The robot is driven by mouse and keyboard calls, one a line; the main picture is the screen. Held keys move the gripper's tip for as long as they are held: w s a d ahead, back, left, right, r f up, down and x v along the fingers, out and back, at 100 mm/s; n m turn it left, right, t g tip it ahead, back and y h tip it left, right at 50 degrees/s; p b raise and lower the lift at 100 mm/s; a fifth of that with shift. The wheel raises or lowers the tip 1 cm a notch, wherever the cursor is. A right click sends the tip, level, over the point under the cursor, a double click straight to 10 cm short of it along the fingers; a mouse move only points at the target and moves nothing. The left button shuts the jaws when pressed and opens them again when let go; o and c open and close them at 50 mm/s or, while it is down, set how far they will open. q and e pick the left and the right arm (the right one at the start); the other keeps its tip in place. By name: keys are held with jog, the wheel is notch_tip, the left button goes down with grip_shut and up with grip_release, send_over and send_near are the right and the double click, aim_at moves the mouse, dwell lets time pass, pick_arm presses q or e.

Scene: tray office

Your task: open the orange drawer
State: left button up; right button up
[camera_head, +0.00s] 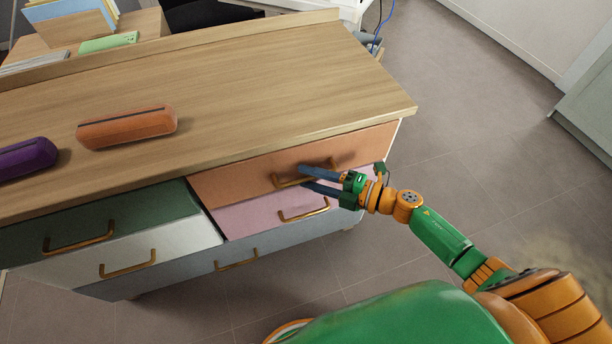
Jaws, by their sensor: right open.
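The orange drawer (240,177) is the upper right drawer of a wooden-topped cabinet and looks closed, its front in line with the cabinet. Its brass handle (285,182) is partly hidden by my right gripper. My right gripper (303,177) comes in from the right, open, with one dark finger above the other at the right part of the handle. I cannot tell whether the fingers touch the handle. My left gripper is not in view.
Below is a pink drawer (256,216); to the left are a green drawer (115,228) and a white drawer (182,241). An orange case (127,128) and a purple case (25,158) lie on the cabinet top. The floor (480,150) to the right is clear.

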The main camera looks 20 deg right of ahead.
jog(key=shift+w+a+f, duration=0.1)
jog(key=shift+w+a, duration=0.15)
jog(key=shift+w, duration=0.05)
grip_shut()
dwell(1.2)
